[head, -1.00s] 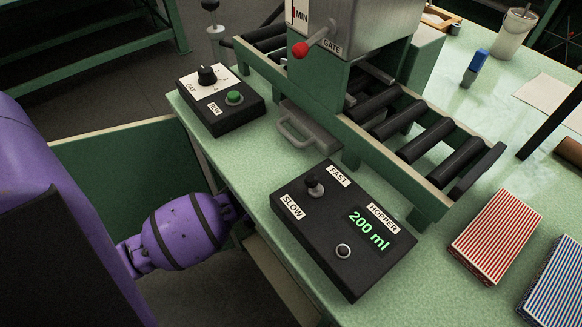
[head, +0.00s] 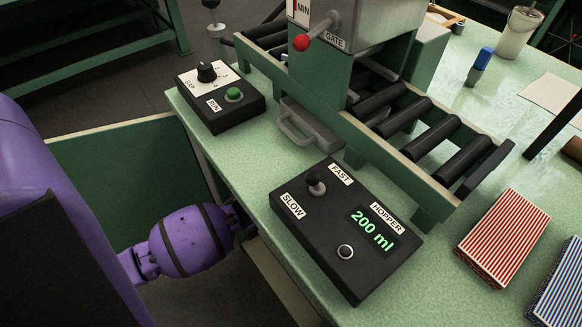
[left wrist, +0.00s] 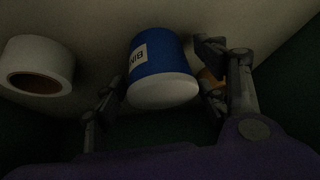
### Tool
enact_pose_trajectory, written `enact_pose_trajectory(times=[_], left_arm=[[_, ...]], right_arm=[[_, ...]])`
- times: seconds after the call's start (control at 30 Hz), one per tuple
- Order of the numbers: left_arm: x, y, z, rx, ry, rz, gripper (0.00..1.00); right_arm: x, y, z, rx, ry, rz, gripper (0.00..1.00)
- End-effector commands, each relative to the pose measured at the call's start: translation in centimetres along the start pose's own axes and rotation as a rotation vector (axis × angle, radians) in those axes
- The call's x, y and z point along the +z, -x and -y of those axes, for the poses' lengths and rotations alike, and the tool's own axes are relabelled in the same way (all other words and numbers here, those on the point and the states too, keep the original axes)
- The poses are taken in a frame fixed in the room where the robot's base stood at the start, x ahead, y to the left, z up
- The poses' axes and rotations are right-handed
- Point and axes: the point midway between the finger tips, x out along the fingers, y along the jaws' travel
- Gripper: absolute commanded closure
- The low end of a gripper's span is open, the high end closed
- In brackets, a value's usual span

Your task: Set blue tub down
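The blue tub (left wrist: 155,58) shows in the left wrist view, with a pale label on its side and a white round end facing the camera. It rests on or against a pale surface in a dark space. My left gripper (left wrist: 160,75) has its fingers spread on either side of the tub. A narrow gap shows at the left finger; contact at the right finger is hard to judge. In the head view my left gripper is hidden below the green worktop's edge, and the tub is not visible. My right gripper is in neither view.
A white roll (left wrist: 38,65) lies left of the tub; a small orange thing (left wrist: 210,80) is partly hidden behind the right finger. On the worktop (head: 245,165) stand a hopper control box (head: 346,230), a run box (head: 220,97), a roller conveyor (head: 435,135) and striped stacks (head: 503,236).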

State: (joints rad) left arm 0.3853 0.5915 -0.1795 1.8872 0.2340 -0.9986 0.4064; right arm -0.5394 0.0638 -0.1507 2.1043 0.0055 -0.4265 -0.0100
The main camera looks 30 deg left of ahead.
Motion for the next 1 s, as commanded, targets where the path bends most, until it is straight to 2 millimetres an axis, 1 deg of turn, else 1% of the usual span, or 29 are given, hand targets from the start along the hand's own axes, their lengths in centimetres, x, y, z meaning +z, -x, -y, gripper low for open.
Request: enact_pose_trajectory(times=[0.27, 0.33, 0.43, 0.6, 0.7, 0.83, 1.0], left_arm=[[0.0, 0.1, 0.0, 0.000, 0.000, 0.000, 0.31], [-0.1, 0.4, 0.0, -0.001, 0.000, 0.001, 0.31], [-0.1, 1.8, 0.1, 0.000, 0.000, 0.000, 0.31], [-0.3, 4.8, 0.0, 0.000, 0.001, -0.002, 0.31], [-0.2, 6.3, 0.0, 0.000, 0.001, -0.001, 0.31], [-0.1, 7.4, 0.1, -0.001, 0.001, 0.000, 0.31], [-0.1, 7.8, 0.0, 0.000, 0.001, 0.000, 0.31]], right_arm=[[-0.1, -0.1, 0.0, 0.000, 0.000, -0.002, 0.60], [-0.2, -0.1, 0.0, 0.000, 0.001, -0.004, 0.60], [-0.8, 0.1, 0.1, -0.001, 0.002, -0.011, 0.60], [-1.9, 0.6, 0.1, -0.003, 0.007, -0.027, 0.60], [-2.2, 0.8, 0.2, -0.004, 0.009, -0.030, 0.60], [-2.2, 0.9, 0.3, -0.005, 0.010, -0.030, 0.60], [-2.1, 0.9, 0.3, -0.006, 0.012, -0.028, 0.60]])
